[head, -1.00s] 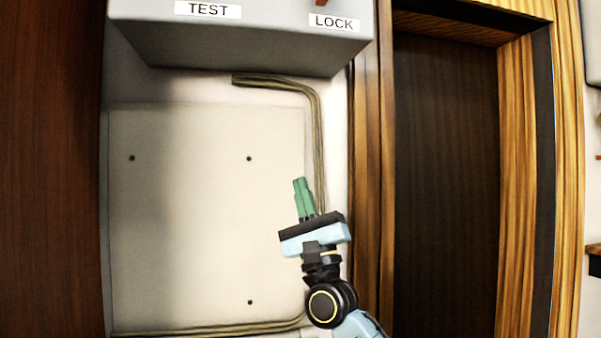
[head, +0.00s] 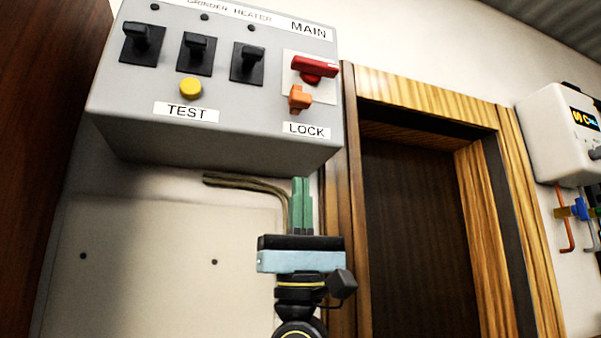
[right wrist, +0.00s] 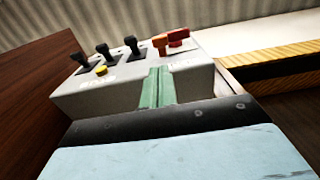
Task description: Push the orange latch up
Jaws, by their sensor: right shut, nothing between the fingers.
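The orange latch (head: 299,98) sits on the front of a grey control box, above the LOCK label (head: 306,130) and just below the red MAIN switch (head: 314,68). My right gripper (head: 301,182) points up below the box, its green fingers closed together and empty. In the head view its tips show just under the box's lower edge, clear of the latch. The right wrist view also shows the latch (right wrist: 160,43) beside the red switch (right wrist: 178,36), beyond the closed fingers (right wrist: 157,72). My left gripper is not in view.
The grey box (head: 240,145) also carries several black switches (head: 195,53) and a yellow TEST button (head: 190,88). A bent conduit (head: 245,184) runs below it. A wooden door frame (head: 349,200) stands close on the right. A white device (head: 560,125) hangs at far right.

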